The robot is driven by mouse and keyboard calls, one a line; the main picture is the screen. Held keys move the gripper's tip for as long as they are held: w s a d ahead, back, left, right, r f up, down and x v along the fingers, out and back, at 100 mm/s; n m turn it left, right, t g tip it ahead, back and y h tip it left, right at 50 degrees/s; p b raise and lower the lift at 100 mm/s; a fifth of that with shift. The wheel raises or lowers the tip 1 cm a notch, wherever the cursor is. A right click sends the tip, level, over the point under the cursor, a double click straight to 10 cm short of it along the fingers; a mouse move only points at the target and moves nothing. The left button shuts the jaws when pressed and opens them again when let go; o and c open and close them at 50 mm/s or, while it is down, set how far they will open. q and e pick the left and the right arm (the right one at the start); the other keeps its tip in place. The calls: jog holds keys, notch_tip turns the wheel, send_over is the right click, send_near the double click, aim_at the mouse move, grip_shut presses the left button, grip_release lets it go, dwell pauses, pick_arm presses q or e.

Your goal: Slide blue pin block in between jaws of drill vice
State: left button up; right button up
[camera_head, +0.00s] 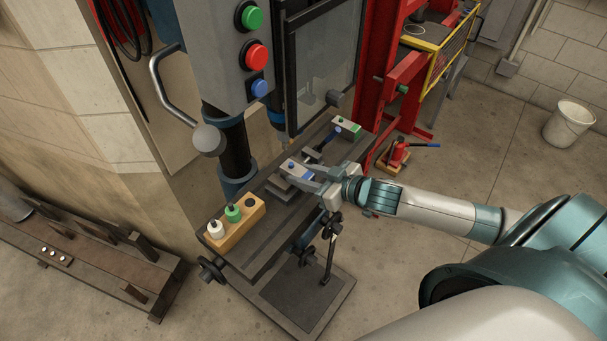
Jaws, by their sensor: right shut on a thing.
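The blue pin block (294,164) is a small pale block with a blue mark on top, on or just above the drill press table. My right gripper (300,178) reaches in from the right and is shut on this block, with its fingers at the block's near side. The drill vice (290,206) appears as grey metal below and around the block, largely hidden by the gripper. I cannot tell whether the block is between the jaws or above them. My left gripper is out of view.
A wooden holder (250,220) with white and green pieces stands at the table's left end. A pale block with a green mark (347,124) lies at the far end. The drill press (235,60) rises behind. A red jack (397,154) and white bucket (569,124) stand on the floor.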

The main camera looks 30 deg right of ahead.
jog(key=shift+s+f, duration=0.3)
jog(key=shift+f, duration=0.45)
jog(key=o, duration=1.2)
jog(key=shift+o, duration=0.2)
jog(key=shift+f, duration=0.1)
jog(key=shift+s+d, duration=0.1)
jog(key=shift+s, duration=0.15)
jog(key=shift+s+d+r, duration=0.1)
jog(key=shift+s+r, duration=0.15)
jog(key=shift+s, duration=0.2)
jog(key=shift+w+r+b+v, duration=0.1)
jog(key=shift+r+b+v, duration=0.25)
jog(key=shift+v, duration=2.3)
jog(key=shift+w+r+b+v, duration=0.2)
jog(key=shift+b+v, duration=0.2)
jog(key=shift+v, duration=2.25)
jog(key=shift+w+r+b+v, duration=0.1)
jog(key=shift+r+b+v, duration=0.25)
jog(key=shift+v, duration=2.3)
